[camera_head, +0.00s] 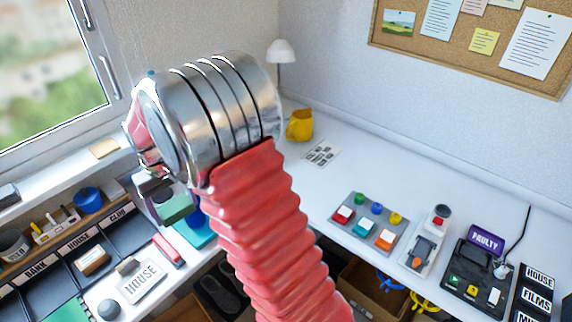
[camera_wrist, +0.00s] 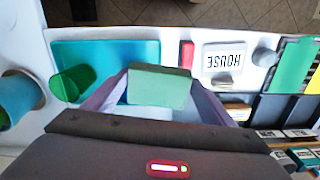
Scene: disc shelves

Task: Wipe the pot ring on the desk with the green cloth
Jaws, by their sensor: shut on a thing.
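The green cloth (camera_wrist: 160,86) is a folded, block-like piece between the fingers of my gripper (camera_wrist: 160,98) in the wrist view. My gripper is shut on it. The cloth also shows in the head view (camera_head: 177,208), below my gripper (camera_head: 160,192), over the left part of the white desk (camera_head: 420,172). I cannot tell whether the cloth touches the desk. I cannot make out the pot ring in either view; my arm and gripper hide part of the desk.
A teal mat (camera_wrist: 108,54) and a green see-through cup (camera_wrist: 73,82) are beside my gripper. A blue-teal pot (camera_wrist: 20,98) stands at the left edge. A red block (camera_wrist: 187,54) and a HOUSE card (camera_wrist: 226,57) lie right. A yellow mug (camera_head: 300,125) stands in the far corner.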

